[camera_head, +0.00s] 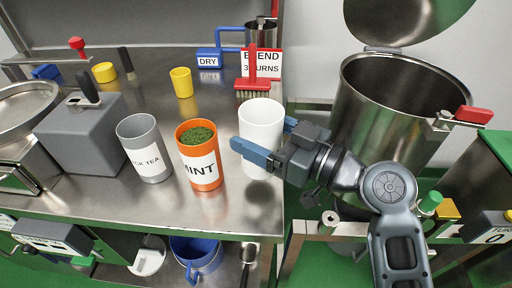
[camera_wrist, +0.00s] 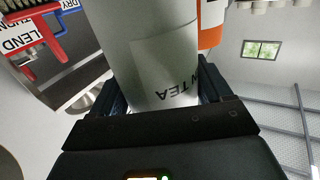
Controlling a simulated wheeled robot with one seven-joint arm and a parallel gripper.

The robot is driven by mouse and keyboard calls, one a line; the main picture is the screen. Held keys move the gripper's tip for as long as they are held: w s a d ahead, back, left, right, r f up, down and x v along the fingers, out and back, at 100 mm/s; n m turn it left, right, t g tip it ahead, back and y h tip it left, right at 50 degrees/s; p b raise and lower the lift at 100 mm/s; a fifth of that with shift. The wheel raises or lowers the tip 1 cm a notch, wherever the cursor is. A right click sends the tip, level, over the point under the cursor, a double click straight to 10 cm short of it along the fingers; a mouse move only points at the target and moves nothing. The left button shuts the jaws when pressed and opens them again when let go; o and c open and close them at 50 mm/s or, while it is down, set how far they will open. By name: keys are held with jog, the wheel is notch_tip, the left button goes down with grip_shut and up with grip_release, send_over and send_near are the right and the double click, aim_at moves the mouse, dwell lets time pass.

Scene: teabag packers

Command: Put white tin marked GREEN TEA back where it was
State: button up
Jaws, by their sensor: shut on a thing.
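The white tin (camera_head: 261,122) stands upright at the right end of the steel bench, to the right of the orange MINT tin. My gripper (camera_head: 262,143) is shut on it from the right, with one blue finger across its front and the other behind it. In the wrist view the white tin (camera_wrist: 150,55) fills the space between the fingers (camera_wrist: 160,90), and part of its label shows upside down, ending in "N TEA". I cannot tell whether its base touches the bench. The orange MINT tin (camera_head: 203,172) holds green leaves. The grey tin (camera_head: 146,160) has a label ending in "CK TEA".
A large steel drum (camera_head: 385,115) with a raised lid stands right of the bench. A red brush (camera_head: 253,85) and a BLEND sign (camera_head: 268,64) are behind the white tin. Yellow cups and a grey block (camera_head: 82,135) stand left.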

jog(key=shift+a+f, duration=0.4)
jog(key=shift+f, duration=1.8)
jog(key=shift+f, duration=0.25)
jog(key=o, duration=1)
jog(key=shift+r, duration=0.1)
jog(key=shift+r, duration=0.25)
jog(key=b+v, duration=0.2)
jog(key=v, duration=1)
jog(key=shift+f, duration=0.1)
